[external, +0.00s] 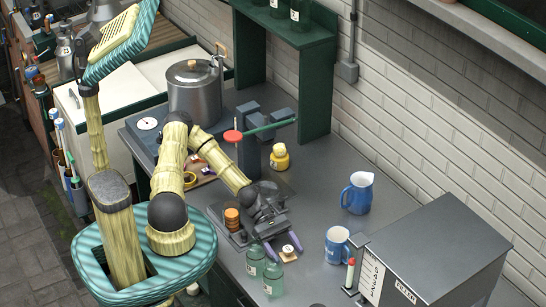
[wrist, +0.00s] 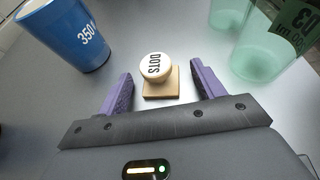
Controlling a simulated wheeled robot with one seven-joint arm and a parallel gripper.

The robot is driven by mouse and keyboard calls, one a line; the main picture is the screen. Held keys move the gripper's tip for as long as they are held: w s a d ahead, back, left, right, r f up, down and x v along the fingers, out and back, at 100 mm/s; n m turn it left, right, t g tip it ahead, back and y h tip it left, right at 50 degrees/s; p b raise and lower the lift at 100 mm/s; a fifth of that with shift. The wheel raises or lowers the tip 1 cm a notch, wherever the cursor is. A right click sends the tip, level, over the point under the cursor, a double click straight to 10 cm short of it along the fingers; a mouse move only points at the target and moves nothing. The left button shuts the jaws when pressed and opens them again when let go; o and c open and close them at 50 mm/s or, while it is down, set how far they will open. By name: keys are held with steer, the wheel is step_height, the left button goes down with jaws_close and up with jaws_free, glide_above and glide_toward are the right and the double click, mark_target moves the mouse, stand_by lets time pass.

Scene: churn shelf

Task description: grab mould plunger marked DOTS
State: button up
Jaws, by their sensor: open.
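The mould plunger marked DOTS (wrist: 154,67) has a round white top with black letters and a square tan wooden base. It stands on the grey worktop; in the external view it is a small pale shape (external: 288,251). My gripper (external: 285,254) is open, low over the worktop. In the wrist view its two purple fingers (wrist: 161,72) are spread to the left and right of the plunger. A gap shows on each side, and the plunger sits around fingertip level. No finger appears to touch it.
A blue measuring jug (wrist: 70,35) stands left of the plunger in the wrist view. Green glass jars (external: 256,262) stand close on the other side. A second blue jug (external: 357,193) and a grey box (external: 430,250) are farther right. Orange discs (external: 232,218) are stacked near my wrist.

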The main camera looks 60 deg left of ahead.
stand_by(0.3)
steer(key=c, duration=1.1)
steer(key=shift+r, duration=0.1)
step_height(320, 180, up, 10)
steer(key=shift+f, duration=0.1)
